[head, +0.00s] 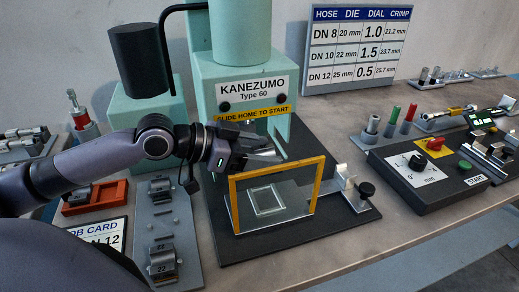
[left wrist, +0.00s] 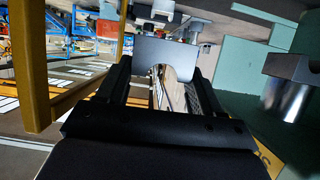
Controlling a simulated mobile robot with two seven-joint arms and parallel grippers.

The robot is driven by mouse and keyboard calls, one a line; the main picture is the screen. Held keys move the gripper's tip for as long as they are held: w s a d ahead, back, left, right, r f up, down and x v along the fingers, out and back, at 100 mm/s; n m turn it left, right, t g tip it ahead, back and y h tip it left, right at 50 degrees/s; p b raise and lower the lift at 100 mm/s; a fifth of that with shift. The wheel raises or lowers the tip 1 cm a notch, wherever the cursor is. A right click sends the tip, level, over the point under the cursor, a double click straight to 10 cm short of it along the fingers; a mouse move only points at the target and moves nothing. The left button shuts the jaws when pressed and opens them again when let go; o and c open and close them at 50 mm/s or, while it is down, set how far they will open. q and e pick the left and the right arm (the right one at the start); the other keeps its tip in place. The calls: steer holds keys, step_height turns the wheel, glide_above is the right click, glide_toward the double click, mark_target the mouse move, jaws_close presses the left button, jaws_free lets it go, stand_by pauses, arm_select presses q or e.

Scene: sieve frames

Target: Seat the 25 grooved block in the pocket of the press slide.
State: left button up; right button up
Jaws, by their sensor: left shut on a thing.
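My left gripper (head: 264,156) is at the front of the green press, above and behind the orange guard frame. In the left wrist view my left gripper (left wrist: 160,88) is shut on a grey block (left wrist: 147,50) with a rounded groove, held between the two fingers. Its number cannot be read. The press slide (head: 290,198) is low inside the guard frame, and its square pocket (head: 267,201) looks empty. The held block is above the slide, apart from it. My right gripper is not in view.
The orange guard frame (head: 233,205) stands upright in front of the slide. The press (head: 242,75) rises close behind my gripper. A grey rack (head: 160,220) with grooved blocks (head: 162,261) marked 22 is at left. A control box (head: 430,170) is at right.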

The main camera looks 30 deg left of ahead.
arm_select(q)
steer(key=shift+f+b, duration=1.8)
steer(key=shift+f, duration=1.1)
steer(key=shift+f+b, duration=0.6)
steer(key=shift+f, duration=0.8)
steer(key=shift+f, duration=0.55)
steer(key=o, duration=1.5)
steer(key=shift+c, duration=0.2)
steer(key=shift+o, duration=0.6)
steer(key=shift+f, duration=0.15)
